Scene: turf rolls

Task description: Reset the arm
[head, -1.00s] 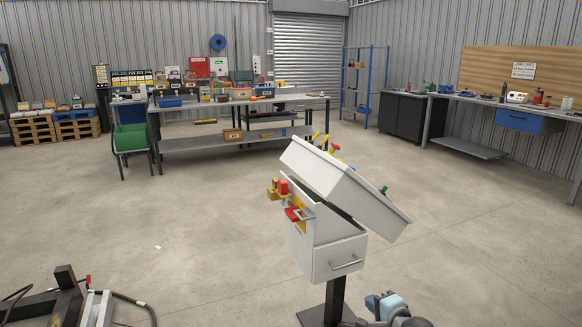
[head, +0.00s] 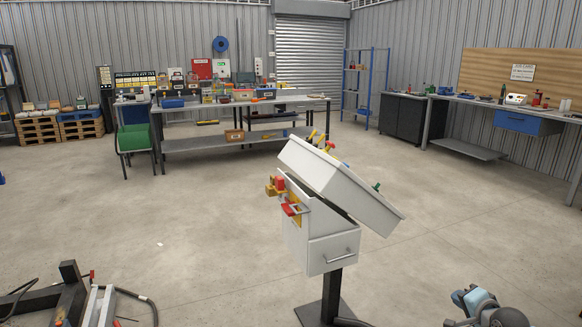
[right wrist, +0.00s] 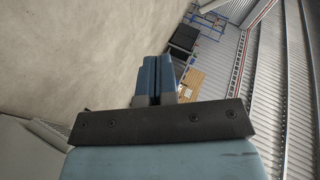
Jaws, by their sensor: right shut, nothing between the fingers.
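My right gripper (head: 460,298) shows at the lower right edge of the head view, blue-grey with dark parts, low over the floor and to the right of the white box on a stand. In the right wrist view the two blue fingers of my right gripper (right wrist: 158,76) lie side by side, shut and empty. Nothing touches them. My left gripper is not in view.
A white box (head: 308,228) with a tilted lid stands on a dark post in the middle. A black and grey frame (head: 72,300) with a cable lies lower left. Workbenches (head: 235,142) line the back. The floor between is clear.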

